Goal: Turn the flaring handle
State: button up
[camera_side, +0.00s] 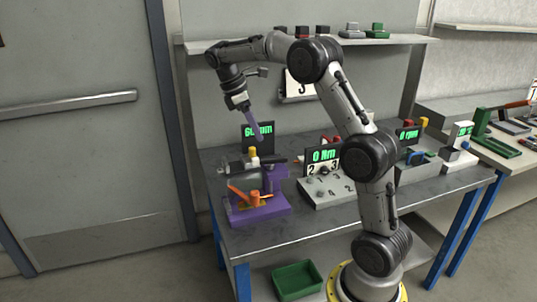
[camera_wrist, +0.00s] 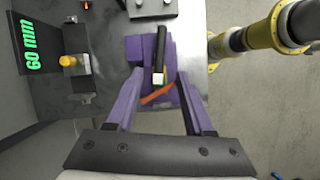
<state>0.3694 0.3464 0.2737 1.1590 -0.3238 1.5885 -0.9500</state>
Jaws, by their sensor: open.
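The flaring device stands at the left end of the workbench in the side view, with a purple base (camera_side: 262,212). A black bar (camera_side: 236,164) sticks out above it, and an orange lever (camera_side: 238,193) sits lower. I cannot tell which of them the task calls the flaring handle. My gripper (camera_side: 258,132) is above the device, pointing down, its purple fingers apart and empty. In the wrist view the black bar (camera_wrist: 161,45), with a pale end, and the orange lever (camera_wrist: 158,93) appear between my fingers (camera_wrist: 159,75), on the purple base (camera_wrist: 136,49). No contact is visible.
A green "60 mm" display (camera_side: 257,135) and a yellow-knobbed part (camera_wrist: 67,60) stand close to the device. A numbered panel with a "0 Nm" display (camera_side: 322,156) is to the right. A shelf (camera_side: 400,40) runs behind. A green bin (camera_side: 297,279) is below the bench.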

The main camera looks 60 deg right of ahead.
aim_at(270, 158)
jog(key=x, duration=0.9)
jog(key=shift+s+f, duration=0.15)
jog(key=shift+f, duration=0.05)
grip_shut()
